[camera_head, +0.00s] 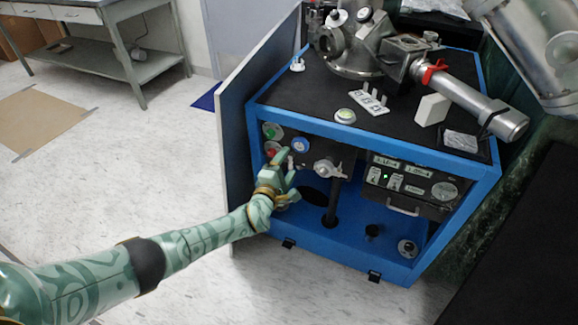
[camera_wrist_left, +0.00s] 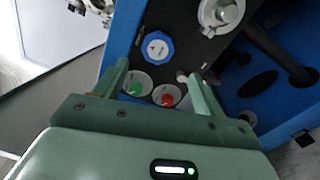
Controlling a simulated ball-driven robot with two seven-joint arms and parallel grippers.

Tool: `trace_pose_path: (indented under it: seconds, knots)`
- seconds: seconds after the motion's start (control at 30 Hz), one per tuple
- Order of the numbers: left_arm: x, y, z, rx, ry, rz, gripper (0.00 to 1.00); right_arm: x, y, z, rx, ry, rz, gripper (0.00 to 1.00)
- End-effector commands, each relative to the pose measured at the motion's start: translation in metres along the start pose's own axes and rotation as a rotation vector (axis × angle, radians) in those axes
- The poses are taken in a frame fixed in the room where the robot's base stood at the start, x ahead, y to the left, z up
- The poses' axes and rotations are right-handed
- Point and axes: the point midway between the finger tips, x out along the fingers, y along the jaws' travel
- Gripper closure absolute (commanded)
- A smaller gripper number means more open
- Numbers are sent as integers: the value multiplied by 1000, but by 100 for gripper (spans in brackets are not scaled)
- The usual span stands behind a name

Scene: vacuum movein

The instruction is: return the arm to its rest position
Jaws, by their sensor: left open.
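My left arm reaches in from the left in the head view. Its green left gripper (camera_head: 288,170) is at the front left of the blue-framed vacuum cabinet (camera_head: 345,252), close to the panel with the buttons. In the left wrist view the two fingers (camera_wrist_left: 160,82) stand apart with nothing held between them. The green button (camera_wrist_left: 135,86) and the red button (camera_wrist_left: 166,95) show between the fingers. I cannot tell whether a finger touches the panel. My right gripper is not in view.
A blue dial (camera_wrist_left: 157,47) sits by the buttons. The cabinet's open grey door (camera_head: 238,110) stands just left of the gripper. Metal vacuum parts (camera_head: 350,45) lie on the black top. A grey workbench (camera_head: 120,62) is at the back left. Floor between is clear.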

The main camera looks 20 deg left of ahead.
Motion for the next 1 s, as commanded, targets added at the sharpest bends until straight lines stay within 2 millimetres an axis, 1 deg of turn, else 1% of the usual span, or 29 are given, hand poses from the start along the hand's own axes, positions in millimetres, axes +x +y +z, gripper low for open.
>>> trace_pose_path:
  seconds: [0.1, 0.27, 0.37, 0.43, 0.47, 0.53, 0.57, 0.6, 0.63, 0.67, 0.7, 0.77, 0.8, 0.87, 0.9, 0.97, 1.0]
  knots:
    - [0, 0, 0, 0, 0, 0, 30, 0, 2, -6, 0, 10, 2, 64]
    - [0, 0, 0, -1, 0, 0, 30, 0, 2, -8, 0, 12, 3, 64]
    - [0, 0, 0, -60, -1, -2, 30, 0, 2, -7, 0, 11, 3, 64]
    - [0, -5, -2, -214, 12, -23, 30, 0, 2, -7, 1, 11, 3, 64]
    - [0, -9, -5, -328, 32, -41, 30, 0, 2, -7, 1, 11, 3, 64]
    - [-1, -22, -26, -709, 136, -75, 30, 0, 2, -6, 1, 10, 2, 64]
    - [-3, -31, -36, -924, 205, -82, 30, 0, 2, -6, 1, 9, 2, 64]
    - [-19, -59, -53, -1241, 332, -90, 30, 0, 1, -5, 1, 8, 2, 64]
    - [-35, -84, -64, -1460, 434, -85, 30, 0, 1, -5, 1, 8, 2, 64]
    - [-52, -106, -72, -1640, 526, -71, 30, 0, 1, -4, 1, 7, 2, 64]
    - [-76, -134, -81, -1849, 645, -38, 30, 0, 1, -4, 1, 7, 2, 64]
    - [-114, -173, -91, -2124, 822, 39, 30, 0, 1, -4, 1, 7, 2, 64]
    - [-142, -197, -96, -2280, 939, 107, 30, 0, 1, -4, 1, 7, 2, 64]
    - [-187, -231, -102, -2480, 1112, 233, 30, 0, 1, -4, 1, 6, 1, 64]
    - [-218, -252, -104, -2595, 1225, 334, 30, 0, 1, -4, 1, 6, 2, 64]
    - [-266, -280, -107, -2734, 1386, 514, 30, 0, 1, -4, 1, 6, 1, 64]
    - [-299, -297, -107, 2635, -1397, -608, 30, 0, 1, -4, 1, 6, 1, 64]
